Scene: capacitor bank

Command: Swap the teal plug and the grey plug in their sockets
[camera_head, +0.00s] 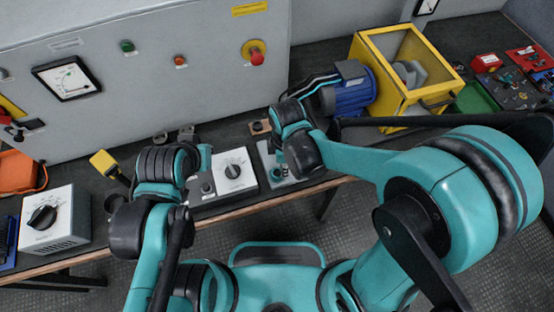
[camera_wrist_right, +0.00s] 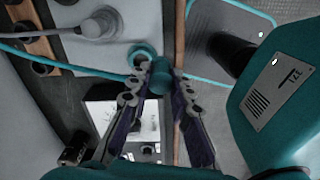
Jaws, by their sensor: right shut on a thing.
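In the right wrist view, my right gripper (camera_wrist_right: 158,88) is shut on the teal plug (camera_wrist_right: 160,76), a short teal cylinder between its fingertips. A thin teal cable runs off to the left. The grey plug (camera_wrist_right: 98,24) sits on a pale plate at the upper left, with a grey cable leading left from it. Whether it is fully seated I cannot tell. In the head view, my right wrist hangs over the pale socket plate (camera_head: 277,172) and hides its fingers and the plugs. My left arm is bent over the bench at left; its fingers are hidden.
A white dial box (camera_head: 235,172) stands left of the plate, and another dial box (camera_head: 48,218) at far left. A blue motor (camera_head: 348,90) and yellow frame (camera_head: 400,75) stand behind right. A grey cabinet (camera_head: 150,70) backs the bench. The bench's front edge is close.

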